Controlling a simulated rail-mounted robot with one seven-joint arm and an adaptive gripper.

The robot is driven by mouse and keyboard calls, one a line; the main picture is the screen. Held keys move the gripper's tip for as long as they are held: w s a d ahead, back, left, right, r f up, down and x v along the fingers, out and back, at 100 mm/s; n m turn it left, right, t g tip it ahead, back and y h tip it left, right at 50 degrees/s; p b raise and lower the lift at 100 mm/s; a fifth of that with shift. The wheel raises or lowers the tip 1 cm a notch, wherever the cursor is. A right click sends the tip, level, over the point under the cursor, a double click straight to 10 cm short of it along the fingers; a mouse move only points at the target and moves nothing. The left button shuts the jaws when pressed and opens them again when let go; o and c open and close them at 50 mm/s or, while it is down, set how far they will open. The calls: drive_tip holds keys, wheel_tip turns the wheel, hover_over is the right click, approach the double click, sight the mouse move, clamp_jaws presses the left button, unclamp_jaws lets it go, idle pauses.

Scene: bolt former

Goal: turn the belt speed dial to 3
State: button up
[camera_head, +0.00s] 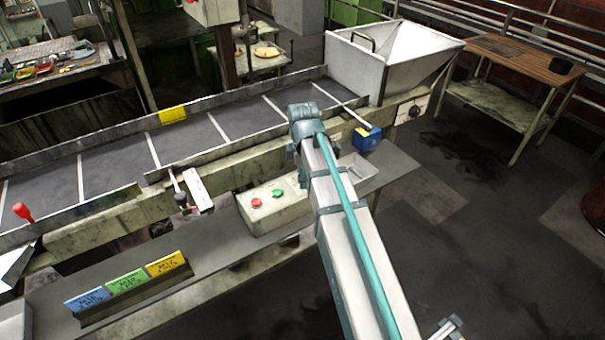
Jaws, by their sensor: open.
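A small dark round knob (414,111) sits on a pale plate on the conveyor's side, below the white hopper. It looks like the belt speed dial, but its numbers and pointer are too small to read. My arm rises from the bottom edge to a teal joint beside the belt, left of the knob and apart from it. I cannot make out my gripper or its fingers in this view.
The conveyor belt (185,140) runs along the left, up to the white hopper (385,60). A control box (272,207) with red and green buttons, a blue box (367,138) and colored cards (127,283) are near its front. A wooden-topped table (530,62) stands right. Floor between is clear.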

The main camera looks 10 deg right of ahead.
drive_tip(key=shift+f, duration=0.1)
clamp_jaws()
idle(0.3)
drive_tip(key=shift+m, duration=0.3)
drive_tip(key=m, duration=0.5)
drive_tip(key=shift+p, duration=0.35)
drive_tip(key=m, duration=0.6)
drive_tip(key=shift+w+h, duration=0.1)
drive_tip(key=shift+h, duration=0.3)
drive_tip(key=shift+m+g, duration=0.3)
unclamp_jaws()
